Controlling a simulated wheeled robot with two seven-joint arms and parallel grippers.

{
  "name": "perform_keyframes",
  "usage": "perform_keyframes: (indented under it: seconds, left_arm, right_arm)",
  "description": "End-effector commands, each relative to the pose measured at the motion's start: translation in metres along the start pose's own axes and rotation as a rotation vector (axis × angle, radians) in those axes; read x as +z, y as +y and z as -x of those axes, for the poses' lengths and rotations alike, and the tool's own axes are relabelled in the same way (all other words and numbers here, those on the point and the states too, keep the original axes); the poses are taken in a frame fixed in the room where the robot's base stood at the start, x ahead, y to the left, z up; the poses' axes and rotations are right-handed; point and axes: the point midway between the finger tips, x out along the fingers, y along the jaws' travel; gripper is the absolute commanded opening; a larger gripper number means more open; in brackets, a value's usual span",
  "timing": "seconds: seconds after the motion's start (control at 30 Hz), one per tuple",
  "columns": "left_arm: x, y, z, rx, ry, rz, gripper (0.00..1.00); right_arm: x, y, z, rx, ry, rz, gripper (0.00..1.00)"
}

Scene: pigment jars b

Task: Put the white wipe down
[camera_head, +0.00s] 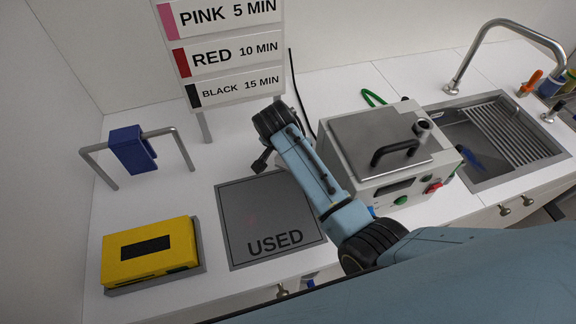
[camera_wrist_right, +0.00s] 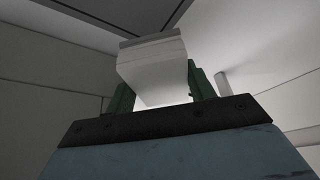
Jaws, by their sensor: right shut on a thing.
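The white wipe (camera_wrist_right: 152,72) shows in the right wrist view as a pale block between the two dark green fingers of my right gripper (camera_wrist_right: 160,88), which is shut on it. In the head view my right gripper (camera_head: 263,160) is mostly hidden behind my own forearm, close to the far edge of the grey mat marked USED (camera_head: 262,215). The wipe cannot be made out clearly there. I cannot tell whether it touches any surface. My left gripper is not in view.
A blue cloth (camera_head: 132,150) hangs on a metal rail at the left. A yellow box (camera_head: 148,252) sits front left. A timing sign (camera_head: 225,50) stands behind. The mat's visible part is bare.

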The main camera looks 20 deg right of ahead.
Motion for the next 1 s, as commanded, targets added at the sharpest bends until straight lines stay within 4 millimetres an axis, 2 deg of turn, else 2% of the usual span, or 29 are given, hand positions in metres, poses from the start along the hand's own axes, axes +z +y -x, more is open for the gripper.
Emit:
perform_keyframes:
  seconds: [0.37,0.73,0.77,0.9,1.0]
  left_arm:
    - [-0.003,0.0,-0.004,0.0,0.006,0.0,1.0]
    - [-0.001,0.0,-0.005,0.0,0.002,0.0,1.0]
    - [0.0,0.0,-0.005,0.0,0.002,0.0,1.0]
    - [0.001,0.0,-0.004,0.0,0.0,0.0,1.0]
    - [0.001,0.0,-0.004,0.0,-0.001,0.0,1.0]
  right_arm:
    - [0.017,0.0,-0.041,0.001,-0.001,0.0,0.33]
    - [0.018,0.0,-0.045,-0.001,0.0,0.0,0.33]
    - [0.019,0.0,-0.045,0.0,0.0,0.0,0.55]
    - [0.018,0.0,-0.044,-0.001,0.0,0.0,0.73]
    - [0.018,0.0,-0.044,-0.001,0.0,0.0,0.76]
